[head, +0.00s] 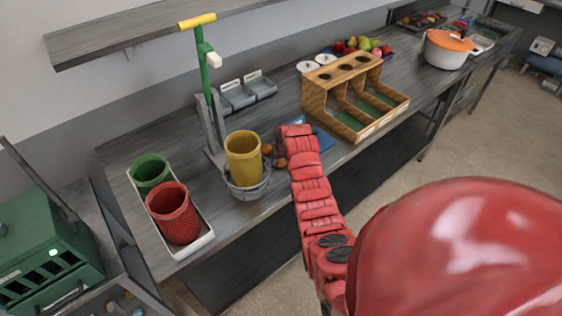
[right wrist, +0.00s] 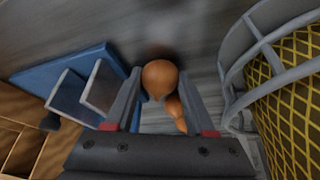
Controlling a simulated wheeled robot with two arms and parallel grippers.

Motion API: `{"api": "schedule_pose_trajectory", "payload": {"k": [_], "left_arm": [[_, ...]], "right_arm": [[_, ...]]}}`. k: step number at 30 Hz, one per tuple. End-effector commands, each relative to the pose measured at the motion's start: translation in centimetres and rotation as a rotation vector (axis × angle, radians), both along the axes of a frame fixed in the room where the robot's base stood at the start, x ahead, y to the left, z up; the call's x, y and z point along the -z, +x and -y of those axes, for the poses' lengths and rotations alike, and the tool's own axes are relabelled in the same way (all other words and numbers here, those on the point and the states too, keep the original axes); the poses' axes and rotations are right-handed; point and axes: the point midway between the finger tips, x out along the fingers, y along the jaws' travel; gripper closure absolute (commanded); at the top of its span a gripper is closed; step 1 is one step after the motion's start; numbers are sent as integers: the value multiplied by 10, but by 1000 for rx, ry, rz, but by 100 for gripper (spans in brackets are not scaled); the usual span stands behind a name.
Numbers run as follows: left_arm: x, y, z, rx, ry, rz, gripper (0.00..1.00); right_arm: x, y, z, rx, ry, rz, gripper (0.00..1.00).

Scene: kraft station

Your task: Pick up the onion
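A round orange-brown onion (right wrist: 160,77) is between and just beyond the fingertips of my right gripper (right wrist: 159,88) in the right wrist view. The fingers are apart, and I cannot tell whether they touch it. A second orange-brown piece (right wrist: 175,112) lies close beside it, nearer the palm. In the head view, two small orange-brown items show beside the yellow bin, one farther back (head: 267,149) and one nearer (head: 281,162). My red right arm reaches down next to them, hiding most of its gripper. My left gripper is not in view.
A yellow bin in a grey wire holder (head: 243,160) stands close on one side of my right gripper. A blue flat item (head: 324,140) and a wooden divided rack (head: 340,95) are on the other. Red (head: 175,215) and green (head: 150,172) bins stand in a white tray at left.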

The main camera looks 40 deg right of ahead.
Motion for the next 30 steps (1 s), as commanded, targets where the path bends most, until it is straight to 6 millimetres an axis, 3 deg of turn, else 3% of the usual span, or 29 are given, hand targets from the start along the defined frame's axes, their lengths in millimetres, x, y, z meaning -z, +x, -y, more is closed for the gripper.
{"api": "schedule_pose_trajectory", "payload": {"k": [1,5,17,23,30], "left_arm": [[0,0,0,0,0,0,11],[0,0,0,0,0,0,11],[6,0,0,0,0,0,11],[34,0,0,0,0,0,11],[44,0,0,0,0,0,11]], "right_arm": [[0,0,0,0,0,0,77],[0,0,0,0,0,0,99],[-5,1,0,0,-1,2,100],[-28,2,1,0,-5,11,100],[-35,-33,-13,0,-2,4,100]]}}
